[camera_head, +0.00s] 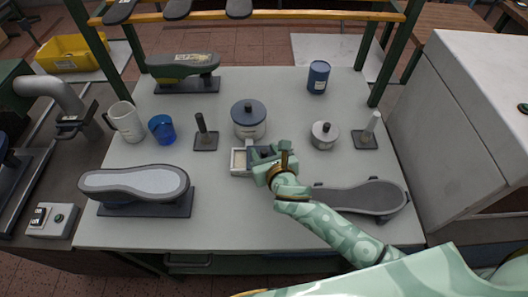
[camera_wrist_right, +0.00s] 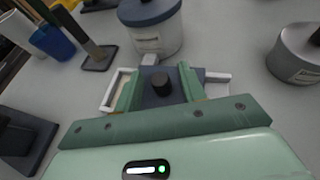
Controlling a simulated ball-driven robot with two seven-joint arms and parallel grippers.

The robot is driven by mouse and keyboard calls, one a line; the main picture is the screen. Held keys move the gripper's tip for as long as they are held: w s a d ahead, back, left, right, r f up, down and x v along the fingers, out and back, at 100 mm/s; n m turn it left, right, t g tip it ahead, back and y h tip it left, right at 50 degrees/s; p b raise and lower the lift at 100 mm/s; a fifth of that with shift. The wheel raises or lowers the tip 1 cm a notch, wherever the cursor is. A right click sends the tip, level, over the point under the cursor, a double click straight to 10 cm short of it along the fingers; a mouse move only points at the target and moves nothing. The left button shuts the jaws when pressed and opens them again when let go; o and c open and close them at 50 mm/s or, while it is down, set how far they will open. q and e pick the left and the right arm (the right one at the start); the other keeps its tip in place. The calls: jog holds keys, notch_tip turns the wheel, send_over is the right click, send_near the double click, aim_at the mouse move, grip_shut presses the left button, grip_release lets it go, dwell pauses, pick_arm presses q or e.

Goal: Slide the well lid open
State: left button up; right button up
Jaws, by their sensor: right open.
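The well (camera_head: 239,161) is a small pale box near the middle of the table; its left end is uncovered and shows a cream inside. In the right wrist view the well's white rim (camera_wrist_right: 107,100) shows left of the lid. The slate-grey lid (camera_wrist_right: 150,97) bears a black knob (camera_wrist_right: 160,83). My right gripper (camera_wrist_right: 160,78) is open, with one green finger on each side of the knob, apart from it. In the head view the right gripper (camera_head: 262,156) covers much of the lid. My left gripper is not in view.
A white pot with a blue-grey lid (camera_head: 249,118) stands just behind the well. A small lidded tin (camera_head: 324,135) is to the right. The table's front middle is clear.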

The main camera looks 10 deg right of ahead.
jog(key=shift+w+a+f, duration=0.1)
jog(key=shift+w, duration=0.3)
grip_shut()
jog(key=d, duration=0.1)
jog(key=d+p, duration=0.2)
jog(key=shift+s+d+r, duration=0.2)
jog(key=shift+s+d, duration=0.1)
jog(key=shift+s, duration=0.05)
jog(key=shift+d+f, duration=0.1)
jog(key=shift+d, duration=0.3)
jog(key=shift+f, duration=0.1)
